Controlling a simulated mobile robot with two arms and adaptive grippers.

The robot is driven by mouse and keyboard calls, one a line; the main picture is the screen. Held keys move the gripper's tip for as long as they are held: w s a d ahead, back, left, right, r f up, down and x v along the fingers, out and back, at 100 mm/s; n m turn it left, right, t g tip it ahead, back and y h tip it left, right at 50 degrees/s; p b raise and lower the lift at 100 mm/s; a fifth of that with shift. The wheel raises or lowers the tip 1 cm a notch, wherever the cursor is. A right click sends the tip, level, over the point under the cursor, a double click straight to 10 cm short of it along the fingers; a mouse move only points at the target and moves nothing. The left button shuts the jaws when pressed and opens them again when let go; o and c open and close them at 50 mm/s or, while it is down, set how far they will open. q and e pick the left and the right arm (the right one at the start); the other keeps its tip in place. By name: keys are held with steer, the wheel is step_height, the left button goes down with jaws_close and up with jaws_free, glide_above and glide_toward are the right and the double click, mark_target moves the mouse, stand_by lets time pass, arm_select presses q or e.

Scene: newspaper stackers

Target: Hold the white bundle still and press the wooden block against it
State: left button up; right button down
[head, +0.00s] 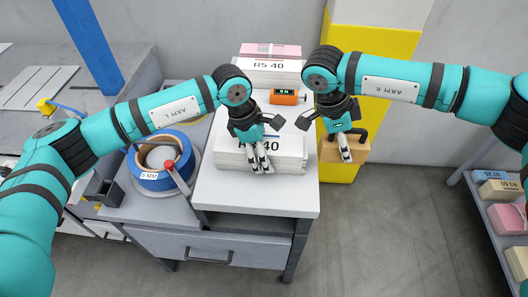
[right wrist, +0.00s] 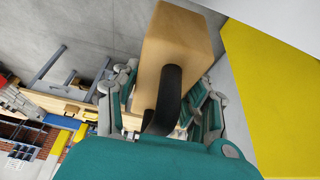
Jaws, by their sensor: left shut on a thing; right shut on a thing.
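The white bundle (head: 232,158), a stack of sheets with a partly hidden "40" label, lies flat near the front of the white table. My left gripper (head: 262,169) is over the bundle's front edge, its fingers closed on it. The wooden block (head: 328,153) is a pale wood piece with a black handle. My right gripper (head: 346,155) is shut on this block and holds it just off the table's right edge, apart from the bundle. In the right wrist view the block (right wrist: 180,38) and its dark curved handle (right wrist: 164,98) sit between the fingers.
An orange device (head: 284,97) with a lit display stands behind the bundle. A labelled white stack (head: 270,72) is at the back. A blue strap roll (head: 150,181) sits left. A yellow pillar (head: 385,58) stands behind the block; a shelf (head: 494,205) with bundles is far right.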

arm_select(q)
steer(key=shift+s+f, duration=0.1)
arm_select(e)
steer(key=shift+r, duration=1.95)
arm_select(q)
steer(key=o, duration=1.9)
steer(key=shift+c, duration=0.2)
steer(key=v, duration=1.2)
